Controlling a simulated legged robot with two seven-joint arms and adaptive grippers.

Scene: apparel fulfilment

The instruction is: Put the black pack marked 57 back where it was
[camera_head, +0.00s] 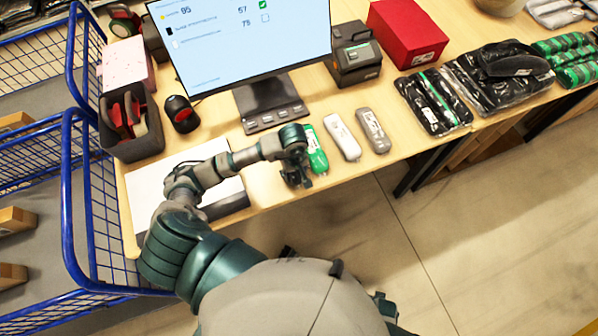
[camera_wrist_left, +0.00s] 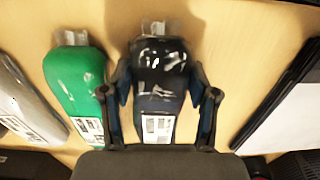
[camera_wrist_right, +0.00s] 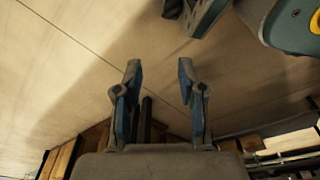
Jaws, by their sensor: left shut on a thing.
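The black pack (camera_wrist_left: 158,75) lies between the fingers of my left gripper (camera_wrist_left: 161,100) in the left wrist view. The fingers are shut on its sides. Its clear tab points away from the palm and a white label shows near the palm; I cannot read the number. In the head view my left gripper (camera_head: 297,182) is at the table's front edge, just left of the green pack (camera_head: 316,150), and mostly hides the black pack. My right gripper (camera_wrist_right: 160,90) is open and empty above the floor in the right wrist view.
A white-topped flat item (camera_head: 150,190) lies left of my gripper. The monitor (camera_head: 245,40) stands behind, showing 57 with a green tick. Blue wire carts (camera_head: 85,200) stand left. Bagged black goods (camera_head: 435,100) lie right.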

